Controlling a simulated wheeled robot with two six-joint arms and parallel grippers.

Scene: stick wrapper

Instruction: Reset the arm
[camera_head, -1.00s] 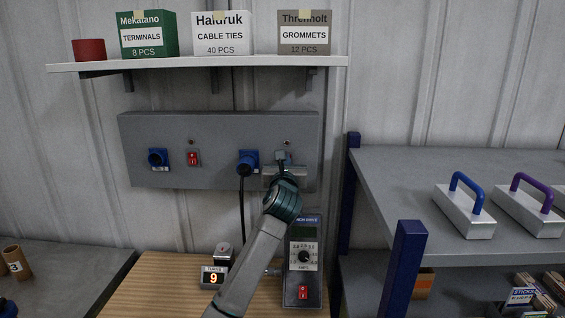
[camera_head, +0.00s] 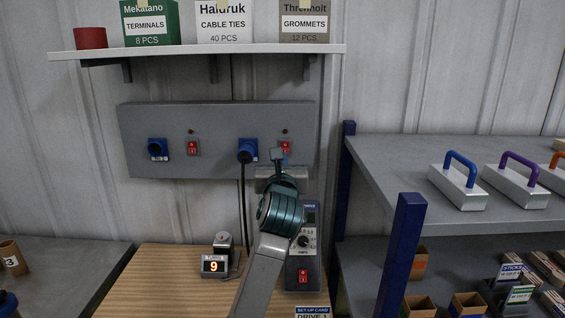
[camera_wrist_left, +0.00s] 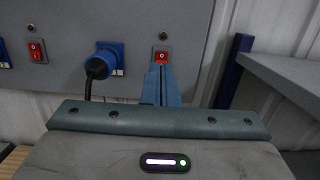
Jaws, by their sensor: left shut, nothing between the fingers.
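My left arm reaches up from the bottom centre of the head view. Its gripper (camera_head: 277,155) is shut and empty, in front of the grey wall panel (camera_head: 222,117), just below and left of the right red switch (camera_head: 285,147). In the left wrist view the shut fingers (camera_wrist_left: 160,85) stand together, with the red switch (camera_wrist_left: 162,57) behind their tips. I cannot tell whether the fingers touch the switch. A blue plug (camera_head: 247,150) with a black cable sits left of the gripper. My right gripper is not in view.
A shelf (camera_head: 200,51) with boxes hangs above the panel. Below are a wooden bench (camera_head: 170,272), a timer reading 9 (camera_head: 214,264) and a grey control box (camera_head: 303,275), partly behind my arm. A metal rack (camera_head: 400,160) with a blue post (camera_head: 402,250) stands right.

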